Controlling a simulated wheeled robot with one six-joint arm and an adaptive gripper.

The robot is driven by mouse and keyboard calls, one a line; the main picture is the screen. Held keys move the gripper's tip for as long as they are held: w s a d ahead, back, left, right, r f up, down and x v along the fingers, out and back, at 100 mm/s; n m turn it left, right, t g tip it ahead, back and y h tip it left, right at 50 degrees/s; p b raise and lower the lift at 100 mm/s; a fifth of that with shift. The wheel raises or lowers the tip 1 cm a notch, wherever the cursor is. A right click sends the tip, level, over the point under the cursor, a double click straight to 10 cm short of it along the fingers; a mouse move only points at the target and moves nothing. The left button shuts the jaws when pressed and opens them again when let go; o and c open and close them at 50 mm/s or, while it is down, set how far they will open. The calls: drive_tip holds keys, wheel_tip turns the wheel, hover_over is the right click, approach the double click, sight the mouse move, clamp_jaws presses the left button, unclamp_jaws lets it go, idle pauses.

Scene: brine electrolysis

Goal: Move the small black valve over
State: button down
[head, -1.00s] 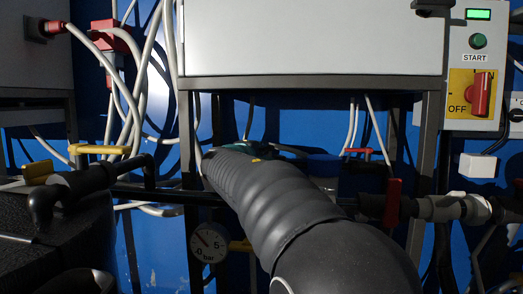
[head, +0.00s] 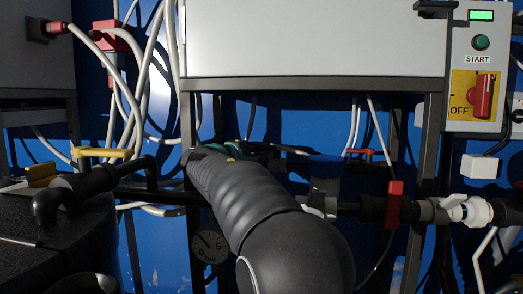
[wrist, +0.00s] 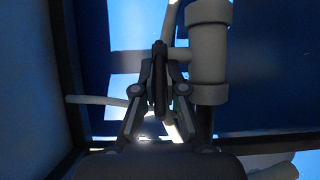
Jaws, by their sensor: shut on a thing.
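In the wrist view, my gripper (wrist: 161,88) has its two fingers closed on either side of a narrow dark upright piece, the small black valve (wrist: 160,70). The valve's handle stands edge-on between the fingertips, in front of a grey pipe. In the head view my own arm hides the valve and the fingertips, so how far the handle is turned cannot be told there.
A thick grey pipe fitting (wrist: 208,55) stands close to the right of the fingers. In the head view, red-handled valves (head: 394,204), a blue-capped fitting (head: 325,170), a pressure gauge (head: 209,246) and yellow-handled valves (head: 102,152) surround the arm. A white cabinet (head: 315,38) hangs above.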

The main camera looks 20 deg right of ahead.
drive_tip(key=c, duration=1.5)
unclamp_jaws()
drive_tip(key=v, duration=1.2)
drive_tip(key=shift+s, duration=0.1)
